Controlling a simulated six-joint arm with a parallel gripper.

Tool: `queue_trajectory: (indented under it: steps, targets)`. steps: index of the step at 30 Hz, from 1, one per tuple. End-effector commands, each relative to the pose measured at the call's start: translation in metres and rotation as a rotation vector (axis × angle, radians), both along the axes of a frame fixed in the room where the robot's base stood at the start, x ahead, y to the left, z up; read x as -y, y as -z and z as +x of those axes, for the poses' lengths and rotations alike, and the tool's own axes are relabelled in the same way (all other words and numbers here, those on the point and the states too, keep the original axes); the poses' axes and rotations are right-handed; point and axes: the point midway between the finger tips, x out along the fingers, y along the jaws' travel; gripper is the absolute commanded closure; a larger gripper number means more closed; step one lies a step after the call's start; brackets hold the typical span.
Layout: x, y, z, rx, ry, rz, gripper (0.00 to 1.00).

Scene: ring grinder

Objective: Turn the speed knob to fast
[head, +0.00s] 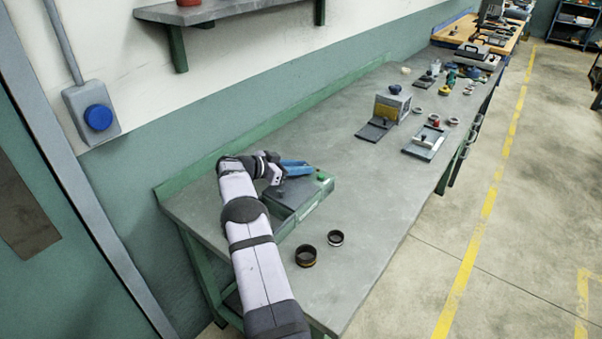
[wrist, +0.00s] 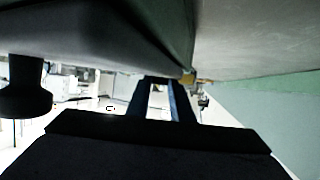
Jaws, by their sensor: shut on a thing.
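The grinder (head: 312,201), a low grey-green box, sits on the near left part of the bench, partly hidden by my arm. My gripper (head: 308,169) is over its top, blue fingers pointing right towards the far end. In the wrist view my gripper's fingertips (wrist: 160,80) meet the machine close to a small yellowish part (wrist: 188,77). The fingers are shut on what appears to be the speed knob, which they hide. Its setting cannot be read. A small green part (head: 322,175) shows beyond the fingertips. A dark round knob (wrist: 25,90) stands apart at the left of the wrist view.
Two dark rings, a larger (head: 306,256) and a smaller (head: 336,238), lie on the bench (head: 375,190) nearer the front. A box-shaped device (head: 392,106) and a flat fixture (head: 425,142) stand farther along. A wall shelf (head: 220,10) is above. The middle of the bench is clear.

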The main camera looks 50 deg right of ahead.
Motion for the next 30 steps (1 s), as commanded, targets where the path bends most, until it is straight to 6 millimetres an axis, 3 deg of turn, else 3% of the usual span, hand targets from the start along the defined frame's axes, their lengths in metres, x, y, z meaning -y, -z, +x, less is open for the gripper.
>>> queue_trajectory:
  steps: [23, 24, 25, 30]
  targets:
    - [0.0004, -0.006, 0.0013, 0.009, 0.04, -0.001, 1.0]
    - [0.0004, -0.0059, 0.0014, 0.009, 0.039, 0.0, 0.71]
    - [0.0002, -0.0056, 0.0013, 0.009, 0.04, 0.0, 0.63]
    - [-0.0004, -0.0035, 0.001, 0.008, 0.04, 0.003, 0.61]
